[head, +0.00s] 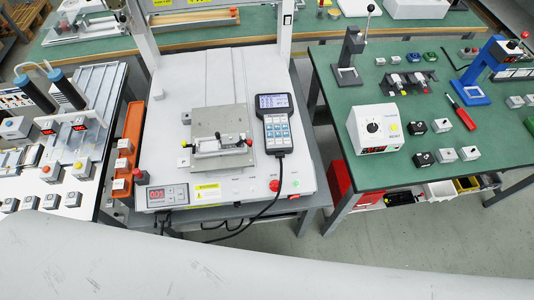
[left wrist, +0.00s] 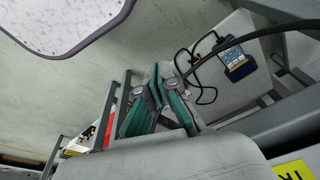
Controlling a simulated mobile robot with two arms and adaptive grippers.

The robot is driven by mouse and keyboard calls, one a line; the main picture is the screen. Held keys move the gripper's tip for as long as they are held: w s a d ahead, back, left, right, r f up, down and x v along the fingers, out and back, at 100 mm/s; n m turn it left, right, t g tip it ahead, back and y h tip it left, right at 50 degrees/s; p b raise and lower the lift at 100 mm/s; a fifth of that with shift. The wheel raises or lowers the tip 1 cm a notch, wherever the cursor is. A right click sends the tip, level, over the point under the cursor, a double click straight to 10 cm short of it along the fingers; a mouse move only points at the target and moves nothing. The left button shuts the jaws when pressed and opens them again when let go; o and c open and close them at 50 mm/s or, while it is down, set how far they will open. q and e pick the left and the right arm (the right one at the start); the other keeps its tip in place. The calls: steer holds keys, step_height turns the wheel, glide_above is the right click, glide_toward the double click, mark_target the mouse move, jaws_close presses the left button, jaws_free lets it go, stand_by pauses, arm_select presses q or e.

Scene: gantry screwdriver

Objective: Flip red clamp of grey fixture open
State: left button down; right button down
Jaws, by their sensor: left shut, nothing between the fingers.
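The grey fixture (head: 205,146) sits on a square grey plate (head: 222,117) in the middle of the white gantry machine in the head view. Small red parts show on it, one at its right end, which I take as the red clamp (head: 249,142); its exact position is too small to tell. My left gripper (left wrist: 157,76) shows in the left wrist view with its teal fingers shut and nothing between them. It is apart from the fixture, which I cannot make out in that view. Neither gripper shows in the head view.
Gantry posts (head: 145,35) stand behind. A red button (head: 274,185) and display box (head: 162,195) are in front.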

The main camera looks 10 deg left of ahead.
mark_target(248, 144)
arm_select(q)
steer(key=w+r+t+h+b, duration=0.2)
steer(key=w+r+t, duration=0.3)
steer(key=r, duration=0.3)
steer(key=w+d+r+m+t+h+b, duration=0.1)
steer(key=w+r+t+b, duration=0.3)
steer(key=r, duration=0.4)
steer(key=w+d+r+m+t+h+b, duration=0.1)
steer(key=w+r+t+h+b, duration=0.2)
steer(key=r, duration=0.6)
steer(key=shift+w+d+t+b, duration=0.2)
steer(key=shift+w+t+b, duration=0.1)
steer(key=shift+w+t, duration=1.1)
steer(key=shift+w+r, duration=0.1)
steer(key=p+x, duration=0.1)
steer(key=x, duration=1.3)
steer(key=shift+d, duration=0.15)
